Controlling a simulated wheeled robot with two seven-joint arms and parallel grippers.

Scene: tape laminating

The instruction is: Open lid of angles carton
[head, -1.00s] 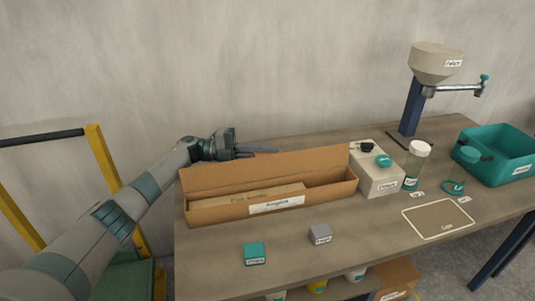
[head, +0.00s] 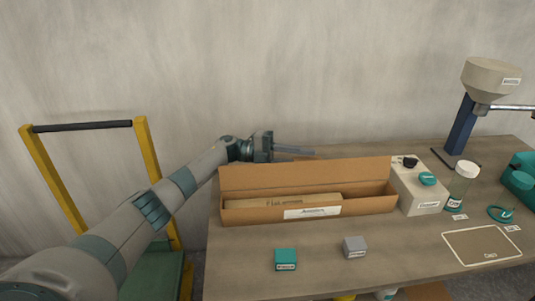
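The angles carton (head: 355,206) is a long brown box on the table with a white label on its front. Its lid (head: 300,174) stands raised along the back edge, and the inside shows. A long cardboard-coloured piece (head: 285,201) lies inside, toward the left and middle. My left gripper (head: 296,151) is behind the upper left part of the lid, above the table's back edge. Its fingers point right. They look close together, but the gap between them is not clear at this size. My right gripper is not in view.
A teal block (head: 286,259) and a grey block (head: 354,246) sit in front of the carton. A white box (head: 418,190) with lids on it, a jar (head: 460,187) and a marked mat (head: 482,246) are at the right. A dispenser (head: 490,78) stands behind. A yellow-framed cart (head: 50,172) is at the left.

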